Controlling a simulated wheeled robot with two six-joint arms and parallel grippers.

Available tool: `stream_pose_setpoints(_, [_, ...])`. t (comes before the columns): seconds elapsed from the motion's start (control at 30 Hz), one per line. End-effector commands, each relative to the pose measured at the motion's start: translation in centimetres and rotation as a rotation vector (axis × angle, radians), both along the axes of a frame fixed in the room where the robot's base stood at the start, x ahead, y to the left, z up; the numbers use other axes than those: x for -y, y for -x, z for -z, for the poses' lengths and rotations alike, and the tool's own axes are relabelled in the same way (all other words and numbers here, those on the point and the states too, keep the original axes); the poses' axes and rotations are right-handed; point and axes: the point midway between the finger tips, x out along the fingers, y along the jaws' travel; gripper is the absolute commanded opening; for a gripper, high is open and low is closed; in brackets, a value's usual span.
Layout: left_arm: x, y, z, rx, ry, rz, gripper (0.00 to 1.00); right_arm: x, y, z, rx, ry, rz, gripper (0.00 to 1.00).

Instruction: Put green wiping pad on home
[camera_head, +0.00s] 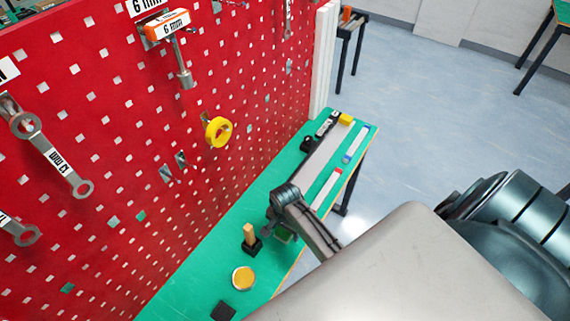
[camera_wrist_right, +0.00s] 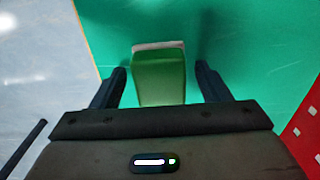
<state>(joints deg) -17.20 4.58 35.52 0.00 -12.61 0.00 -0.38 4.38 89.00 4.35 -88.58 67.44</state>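The green wiping pad (camera_wrist_right: 160,78), a green block with a whitish far edge, shows in the right wrist view between the two dark fingers of my right gripper (camera_wrist_right: 161,84). The fingers are open, with a gap on each side of the pad. In the head view my right gripper (camera_head: 280,214) is low over the green table, and a bit of the pad (camera_head: 285,236) shows beneath it, mostly hidden. My left gripper is in neither view. I cannot tell which spot is the home.
A red pegboard (camera_head: 110,150) with hanging tools rises left of the table (camera_head: 195,270). On the table are a wooden-handled tool (camera_head: 250,238), a round yellow-topped tin (camera_head: 243,278), a dark square (camera_head: 223,311), a blue-ended marker (camera_head: 355,145) and a red-ended marker (camera_head: 327,188).

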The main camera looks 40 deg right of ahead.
Motion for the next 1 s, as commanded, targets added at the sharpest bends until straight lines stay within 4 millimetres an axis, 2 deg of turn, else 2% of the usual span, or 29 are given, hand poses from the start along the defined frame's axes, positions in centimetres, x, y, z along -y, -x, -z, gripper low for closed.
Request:
stream_pose_setpoints(0.27, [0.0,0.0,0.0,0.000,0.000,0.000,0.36,0.0,0.0,-0.1,0.000,0.000,0.000,0.70])
stream_pose_setpoints(0.4, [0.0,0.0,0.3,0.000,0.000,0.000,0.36,0.0,-0.1,-0.9,0.002,0.000,0.000,0.70])
stream_pose_setpoints(0.57, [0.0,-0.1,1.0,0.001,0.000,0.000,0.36,0.0,-0.1,-3.6,0.006,0.001,-0.001,0.70])
stream_pose_setpoints(0.8, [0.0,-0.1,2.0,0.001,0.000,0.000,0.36,0.0,-0.1,-8.8,0.005,0.001,0.000,0.70])
stream_pose_setpoints(1.0, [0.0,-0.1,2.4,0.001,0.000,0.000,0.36,0.0,-0.1,-11.5,0.002,0.000,-0.001,0.70])
